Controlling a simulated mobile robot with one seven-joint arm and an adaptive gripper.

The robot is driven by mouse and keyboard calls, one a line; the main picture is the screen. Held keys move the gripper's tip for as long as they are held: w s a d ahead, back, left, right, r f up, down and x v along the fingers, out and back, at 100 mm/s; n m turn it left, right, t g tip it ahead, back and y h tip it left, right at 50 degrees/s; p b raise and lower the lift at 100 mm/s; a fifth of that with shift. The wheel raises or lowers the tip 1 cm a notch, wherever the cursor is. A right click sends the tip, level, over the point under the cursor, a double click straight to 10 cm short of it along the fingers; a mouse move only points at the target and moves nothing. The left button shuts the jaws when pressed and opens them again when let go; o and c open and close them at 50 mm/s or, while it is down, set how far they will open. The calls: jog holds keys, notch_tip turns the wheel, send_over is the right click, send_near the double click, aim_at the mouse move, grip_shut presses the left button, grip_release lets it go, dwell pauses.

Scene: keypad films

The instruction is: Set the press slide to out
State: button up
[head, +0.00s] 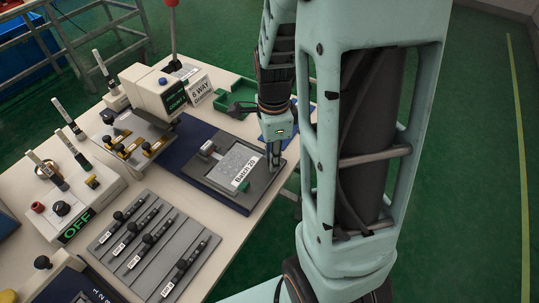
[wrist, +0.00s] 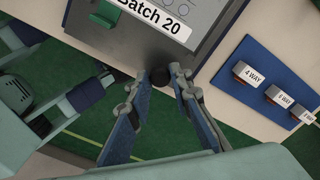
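A dark grey plate, apparently the press slide (head: 243,201), lies on a dark blue base on the table. On it is a pale grey film sheet (head: 232,160) labelled "Batch 20"; the plate also shows at the top of the wrist view (wrist: 95,38). A round black knob (wrist: 160,76) is at the plate's near edge in the wrist view. My gripper (head: 273,165) points down at the plate's right end. In the wrist view my gripper (wrist: 164,82) has its fingers apart, one on each side of the knob. I cannot tell whether they touch it.
Left are a white press unit (head: 155,92), an "OFF" control box (head: 97,190) and a grey panel of knobbed sliders (head: 131,268). Green floor lies beyond the table edge.

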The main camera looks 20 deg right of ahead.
jog(key=o, duration=0.4)
jog(key=shift+s+d, duration=0.15)
jog(key=shift+s, duration=0.05)
jog(key=shift+w+r, duration=0.1)
jog(key=shift+r, duration=0.2)
notch_tip(320, 180, up, 11)
jog(key=shift+r, duration=0.2)
